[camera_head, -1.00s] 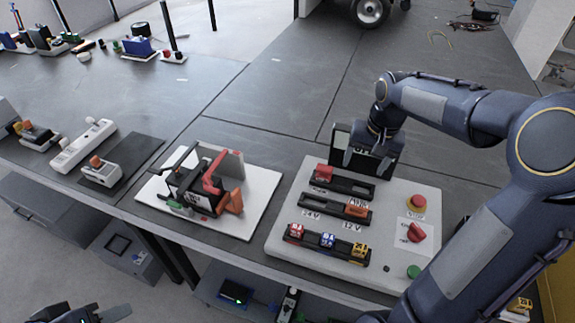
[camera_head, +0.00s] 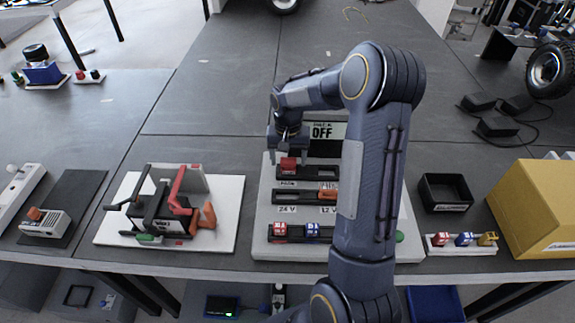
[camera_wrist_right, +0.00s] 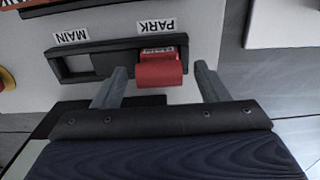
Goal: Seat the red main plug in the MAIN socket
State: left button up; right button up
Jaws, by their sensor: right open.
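The red main plug (camera_head: 288,165) sits in the PARK end of the far black socket bar on the white board. In the right wrist view, the plug (camera_wrist_right: 160,73) is under the PARK label, and the MAIN socket (camera_wrist_right: 78,65) beside it is empty. My right gripper (camera_head: 288,143) hangs at the far side of the plug. In the wrist view its two fingers (camera_wrist_right: 160,86) are open, one on each side of the plug with gaps. My left gripper is out of view.
A display reading OFF (camera_head: 325,131) stands behind the board. An orange plug (camera_head: 328,196) sits in the middle bar, and small coloured blocks (camera_head: 312,231) in the near bar. My right arm hides the board's right part. A black tray (camera_head: 447,192) and yellow box (camera_head: 540,205) lie right.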

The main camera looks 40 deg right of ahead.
notch_tip(320, 180, down, 2)
jog(key=c, duration=1.2)
jog(key=shift+r, duration=0.15)
